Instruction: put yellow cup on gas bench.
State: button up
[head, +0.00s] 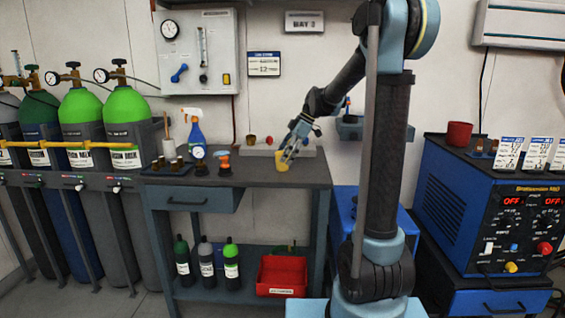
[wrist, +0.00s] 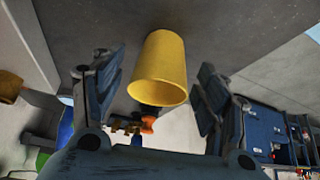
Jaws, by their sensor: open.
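In the wrist view my gripper (wrist: 155,95) is open, one finger on each side, with visible gaps between the fingers and the cup.
Green-topped gas cylinders (head: 125,120) line the left. A red bin (head: 282,276) is on the lower shelf. A red cup (head: 459,134) is on the blue welder (head: 490,200) at right.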

jog(key=s+v, duration=0.1)
jog(key=v, duration=0.9)
jog(key=s+d+f+m+t+h, duration=0.1)
jog(key=s+d+f+m, duration=0.35)
jog(key=s, duration=0.45)
jog(key=s+d+f+m+t+h, duration=0.1)
jog(key=s+d+f+m+h, duration=0.15)
jog(key=s+m, duration=0.4)
jog(key=s+d+f+m, duration=0.3)
jog(key=s+f, duration=0.2)
jog(key=s, duration=0.1)
jog(key=s+d+f+m+h, duration=0.1)
jog(key=s+d+f+m, duration=0.2)
jog(key=s+f, duration=0.3)
jog(key=s+d+f+m+t+h, duration=0.1)
jog(key=s+d+f+m, duration=0.1)
jog(key=s+f, duration=0.3)
jog(key=shift+s+d+f+m, duration=0.35)
jog(key=shift+s+d+m, duration=0.05)
jog(key=shift+h, duration=0.25)
jog(key=shift+w+f, duration=0.2)
jog(key=shift+w, duration=0.2)
